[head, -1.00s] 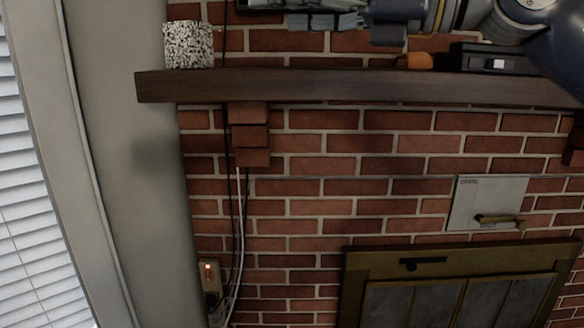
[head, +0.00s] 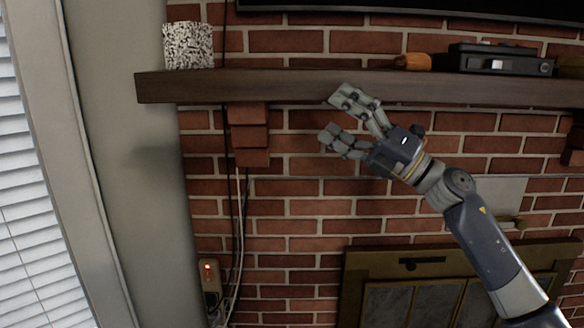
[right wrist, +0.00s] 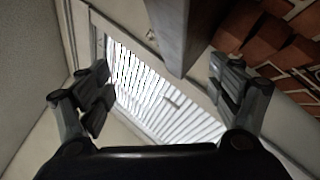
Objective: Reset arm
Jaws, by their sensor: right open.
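My right gripper (head: 338,118) is in the head view, its arm reaching up from the lower right. It is open and empty, in front of the brick wall, its upper finger overlapping the dark wooden mantel (head: 220,88). In the right wrist view its two fingers (right wrist: 165,92) stand wide apart with nothing between them. Beyond them show the window blinds and the mantel end (right wrist: 185,30). My left gripper is not in either current view.
A black-and-white speckled pot (head: 188,45) stands on the mantel's left end. A brown object (head: 413,62) and a black box (head: 500,60) sit farther right. Below are a brass-framed fireplace (head: 385,262) and a wall outlet (head: 208,280) with cords. Window blinds (head: 35,220) are at left.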

